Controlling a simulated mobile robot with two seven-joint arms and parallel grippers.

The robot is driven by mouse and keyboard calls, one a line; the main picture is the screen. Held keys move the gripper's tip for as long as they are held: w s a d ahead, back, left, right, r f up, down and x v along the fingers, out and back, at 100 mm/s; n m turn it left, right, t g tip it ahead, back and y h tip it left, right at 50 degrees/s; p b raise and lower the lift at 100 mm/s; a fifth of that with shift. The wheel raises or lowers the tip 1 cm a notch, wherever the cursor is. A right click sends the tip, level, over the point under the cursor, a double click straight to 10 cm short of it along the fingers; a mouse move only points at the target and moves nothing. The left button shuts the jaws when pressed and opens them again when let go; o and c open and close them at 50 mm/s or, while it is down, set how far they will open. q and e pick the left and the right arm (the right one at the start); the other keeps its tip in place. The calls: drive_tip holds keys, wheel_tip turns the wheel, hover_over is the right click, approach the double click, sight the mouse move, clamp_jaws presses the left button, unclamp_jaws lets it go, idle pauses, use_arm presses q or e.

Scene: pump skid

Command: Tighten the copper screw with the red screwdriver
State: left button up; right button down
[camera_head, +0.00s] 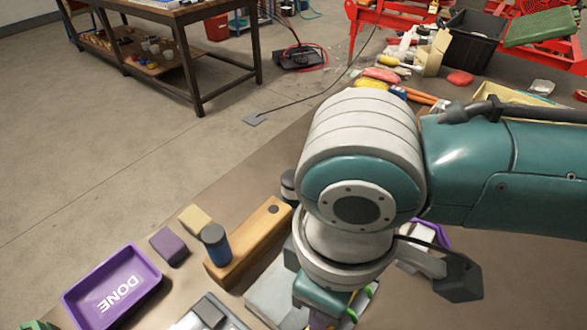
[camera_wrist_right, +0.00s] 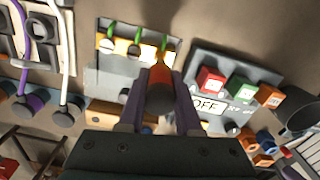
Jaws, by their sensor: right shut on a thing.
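In the right wrist view, my right gripper (camera_wrist_right: 160,108) is shut on the red screwdriver (camera_wrist_right: 161,78), whose orange-red handle stands between the fingers with its dark round end toward the camera. Its shaft and tip are hidden behind the handle. Beyond it is a grey plate (camera_wrist_right: 108,73) with a yellow-orange strip (camera_wrist_right: 120,47), several round heads and green wires. The handle covers the right part of this plate. I cannot pick out the copper screw or tell whether the tip touches it. In the head view my right arm hides the gripper's work. My left gripper is not in view.
A switch panel with a red button (camera_wrist_right: 209,80), a green button (camera_wrist_right: 239,89) and an OFF label (camera_wrist_right: 206,104) stands close to the right. In the head view, a purple DONE tray (camera_head: 112,287), a wooden block (camera_head: 250,240) and a blue cylinder (camera_head: 216,246) lie left of my arm.

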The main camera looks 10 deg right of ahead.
drive_tip(key=shift+r+m+p, duration=0.1)
drive_tip(key=shift+m+p, duration=1.05)
drive_tip(key=shift+m, duration=0.15)
drive_tip(key=shift+m+p, duration=0.35)
drive_tip(key=shift+m, duration=0.35)
